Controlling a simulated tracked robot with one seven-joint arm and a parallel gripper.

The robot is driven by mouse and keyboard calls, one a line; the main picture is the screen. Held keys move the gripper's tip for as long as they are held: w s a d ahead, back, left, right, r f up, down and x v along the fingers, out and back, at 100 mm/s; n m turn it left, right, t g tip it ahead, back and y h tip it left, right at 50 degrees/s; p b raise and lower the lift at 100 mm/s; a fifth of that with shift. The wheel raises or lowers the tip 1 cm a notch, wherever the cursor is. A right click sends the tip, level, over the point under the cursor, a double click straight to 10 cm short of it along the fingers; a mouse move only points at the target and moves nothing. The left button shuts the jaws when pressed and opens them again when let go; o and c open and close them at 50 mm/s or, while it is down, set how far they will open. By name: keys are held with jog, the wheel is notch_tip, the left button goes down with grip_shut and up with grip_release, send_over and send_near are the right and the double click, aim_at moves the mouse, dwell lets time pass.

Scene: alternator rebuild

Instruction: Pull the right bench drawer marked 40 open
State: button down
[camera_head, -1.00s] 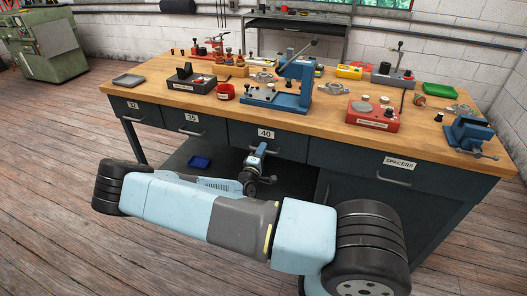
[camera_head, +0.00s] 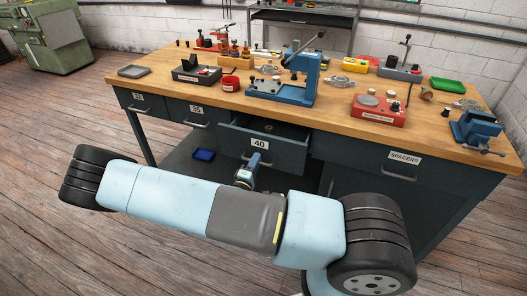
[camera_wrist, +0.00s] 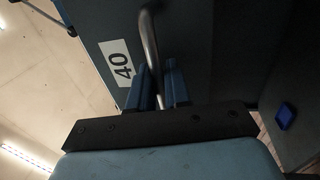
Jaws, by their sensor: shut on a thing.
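The drawer marked 40 (camera_head: 285,153) is in the middle of the bench front. It stands partly pulled out, and a strip of its inside shows over the front panel. Its white label reads 40 and also shows sideways in the wrist view (camera_wrist: 118,63). My gripper (camera_head: 252,166) is at the drawer's front, below the label. In the wrist view, its two blue fingers (camera_wrist: 158,88) are shut on the metal bar handle (camera_wrist: 149,38). The fingertips are partly hidden behind the handle and the wrist.
A small blue bin (camera_head: 203,155) sits on the lower shelf. Tools and fixtures crowd the wooden benchtop (camera_head: 225,103). Open plank floor lies to the left.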

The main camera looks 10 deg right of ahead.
jog(key=r+v, duration=0.2)
jog(key=v, duration=1)
jog(key=shift+s+a, duration=0.25)
jog(key=shift+s, duration=0.05)
jog(key=c, duration=1.4)
grip_release()
jog(key=shift+o, duration=0.6)
jog(key=v, duration=1.3)
jog(key=shift+s+a, duration=0.25)
jog(key=shift+a, duration=0.05)
